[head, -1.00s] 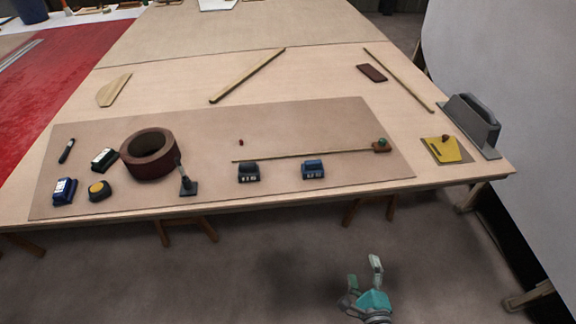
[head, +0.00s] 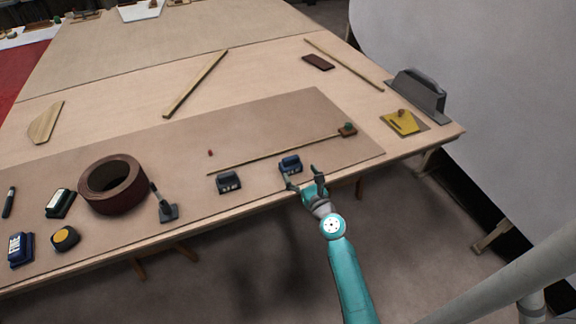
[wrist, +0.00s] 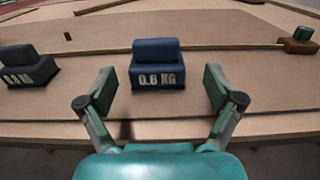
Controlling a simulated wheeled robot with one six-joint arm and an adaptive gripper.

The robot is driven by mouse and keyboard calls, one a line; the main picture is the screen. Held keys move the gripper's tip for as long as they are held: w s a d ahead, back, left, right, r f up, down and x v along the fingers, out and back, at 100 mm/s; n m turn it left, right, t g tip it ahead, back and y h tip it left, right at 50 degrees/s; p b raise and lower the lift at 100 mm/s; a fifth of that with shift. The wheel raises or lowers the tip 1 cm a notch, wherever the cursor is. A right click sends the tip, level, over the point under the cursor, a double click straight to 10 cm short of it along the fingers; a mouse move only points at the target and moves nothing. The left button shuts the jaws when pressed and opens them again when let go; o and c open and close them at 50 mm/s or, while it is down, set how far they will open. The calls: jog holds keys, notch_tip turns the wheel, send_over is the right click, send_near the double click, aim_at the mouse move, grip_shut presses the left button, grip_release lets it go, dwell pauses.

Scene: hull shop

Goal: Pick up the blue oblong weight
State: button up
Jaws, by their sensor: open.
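The blue oblong weight (head: 290,165) sits upright near the front edge of the brown mat on the table. In the wrist view it shows as a dark blue block (wrist: 157,64) with a raised top and the marking "0.8 KG". My gripper (head: 304,178) is open and empty at the table's front edge, just in front of the weight. In the wrist view the two fingers of my gripper (wrist: 158,91) stand apart, left and right of the weight's near face. I see no finger touching it.
A dark grey weight (head: 229,183) stands to the left. A thin wooden strip (head: 275,156) lies behind both weights, ending at a small block with a green top (head: 347,129). A brown tape roll (head: 112,185) stands further left. The mat right of the weight is clear.

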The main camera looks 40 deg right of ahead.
aim_at(292, 163)
jog(key=shift+a+x, duration=0.15)
jog(key=shift+x, duration=1.5)
jog(key=shift+a+x, duration=0.1)
jog(key=shift+x, duration=1.55)
jog(key=shift+w+f, duration=0.1)
grip_shut()
